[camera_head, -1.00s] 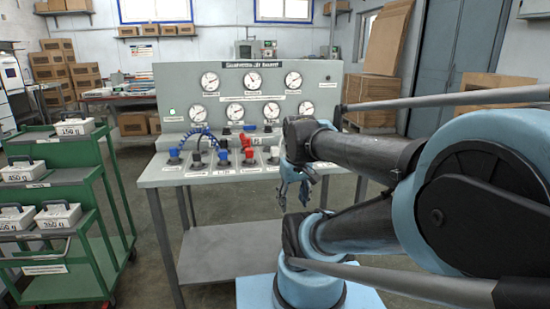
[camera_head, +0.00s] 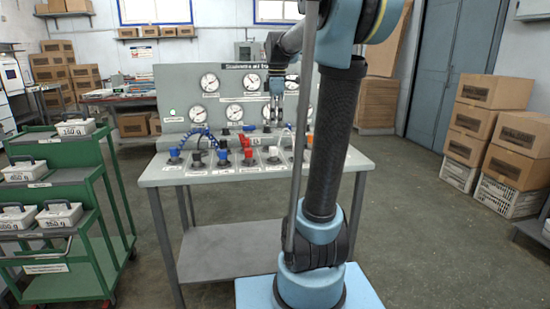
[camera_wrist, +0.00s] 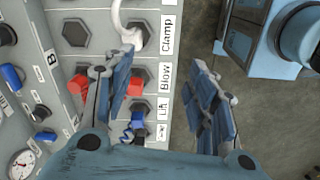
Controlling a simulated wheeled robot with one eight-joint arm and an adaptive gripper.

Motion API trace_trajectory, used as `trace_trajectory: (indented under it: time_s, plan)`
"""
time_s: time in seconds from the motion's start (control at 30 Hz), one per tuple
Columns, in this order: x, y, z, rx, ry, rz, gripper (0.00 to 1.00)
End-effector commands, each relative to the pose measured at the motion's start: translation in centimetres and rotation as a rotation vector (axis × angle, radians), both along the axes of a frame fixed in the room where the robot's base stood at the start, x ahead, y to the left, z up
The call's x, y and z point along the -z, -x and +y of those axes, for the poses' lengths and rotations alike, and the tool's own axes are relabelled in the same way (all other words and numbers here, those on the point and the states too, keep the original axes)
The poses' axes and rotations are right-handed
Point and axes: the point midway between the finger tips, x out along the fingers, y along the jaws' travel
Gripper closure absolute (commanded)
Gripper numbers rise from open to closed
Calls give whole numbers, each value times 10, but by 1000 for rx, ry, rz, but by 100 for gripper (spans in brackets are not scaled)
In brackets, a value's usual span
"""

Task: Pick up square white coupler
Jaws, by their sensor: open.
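A white coupler (camera_wrist: 132,34) with a white hose sits at the socket labelled Clamp in the wrist view, near the top. It also shows small and pale on the bench in the head view (camera_head: 273,155); its square shape is hard to make out. My gripper (camera_wrist: 165,92) is open and empty. Its two blue fingers are spread over the Blow label and the bench edge, with the coupler beyond them, toward the top of the picture. In the head view my gripper (camera_head: 276,112) hangs in front of the gauge panel, above the bench.
A red coupler (camera_wrist: 78,84) lies close to the left finger, and a blue one (camera_wrist: 136,122) shows between the fingers. The grey bench (camera_head: 160,175) carries upright gauges (camera_head: 209,82). A green cart (camera_head: 75,205) stands left.

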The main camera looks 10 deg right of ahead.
Motion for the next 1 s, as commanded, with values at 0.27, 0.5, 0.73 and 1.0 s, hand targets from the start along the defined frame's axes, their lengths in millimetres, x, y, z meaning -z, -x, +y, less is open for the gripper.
trace_trajectory:
  time_s: [0.27, 0.5, 0.73, 1.0]
  plan:
    - [-19, -58, 1, -234, 4, 28, 48]
    - [-13, -69, 0, -282, 3, 34, 48]
    - [26, -68, -1, -278, 3, 34, 48]
    - [72, -68, -2, -276, 3, 33, 48]
